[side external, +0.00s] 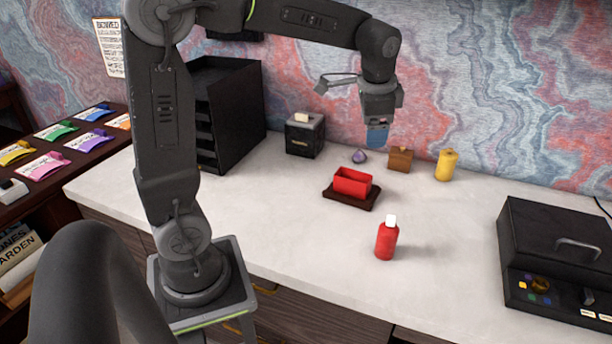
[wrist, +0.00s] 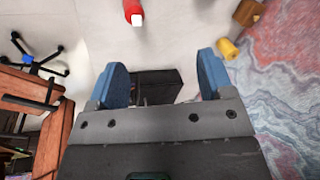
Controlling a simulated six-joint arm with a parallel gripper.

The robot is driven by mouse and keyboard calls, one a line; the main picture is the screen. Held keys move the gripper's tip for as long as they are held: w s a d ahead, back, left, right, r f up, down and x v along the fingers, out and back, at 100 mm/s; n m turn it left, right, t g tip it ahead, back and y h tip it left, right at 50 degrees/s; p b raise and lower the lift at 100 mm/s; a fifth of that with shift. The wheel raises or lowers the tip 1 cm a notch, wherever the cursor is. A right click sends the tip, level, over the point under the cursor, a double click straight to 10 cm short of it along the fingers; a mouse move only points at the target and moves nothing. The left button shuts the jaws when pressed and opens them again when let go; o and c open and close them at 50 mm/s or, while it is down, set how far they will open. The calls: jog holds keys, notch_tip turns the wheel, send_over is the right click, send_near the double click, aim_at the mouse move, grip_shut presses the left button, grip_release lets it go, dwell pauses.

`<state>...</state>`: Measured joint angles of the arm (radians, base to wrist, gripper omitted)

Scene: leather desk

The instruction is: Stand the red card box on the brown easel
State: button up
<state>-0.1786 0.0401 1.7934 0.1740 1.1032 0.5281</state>
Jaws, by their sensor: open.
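The red card box (side external: 352,182) sits on the dark brown easel (side external: 338,201) in the middle of the pale desk, in the side view. It looks level, with its long side facing the camera, and hides much of the easel top. My gripper (side external: 377,132) is in the air above and behind it, clear of both, with blue fingertips. In the wrist view my gripper (wrist: 162,75) has its two blue fingers wide apart with nothing between them. The red card box and the easel do not show in the wrist view.
A red bottle with a white cap (side external: 387,240) stands in front of the easel. A purple item (side external: 360,156), brown block (side external: 400,159) and yellow bottle (side external: 446,165) stand behind. A black box (side external: 305,135) is back left, a black case (side external: 555,260) right.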

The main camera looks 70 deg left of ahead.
jog(key=s+d+n+t, duration=0.1)
jog(key=s+d, duration=0.2)
jog(key=s, duration=0.3)
jog(key=s+d+f+n+t+h, duration=0.1)
jog(key=s+d+n, duration=0.1)
jog(key=s, duration=0.4)
jog(key=s+d+n+t+h, duration=0.1)
jog(key=s+d, duration=0.3)
jog(key=s, duration=0.2)
jog(key=shift+s+d+f+n+t, duration=0.25)
jog(key=shift+d+f+n+t, duration=0.05)
jog(key=shift+d+n, duration=0.1)
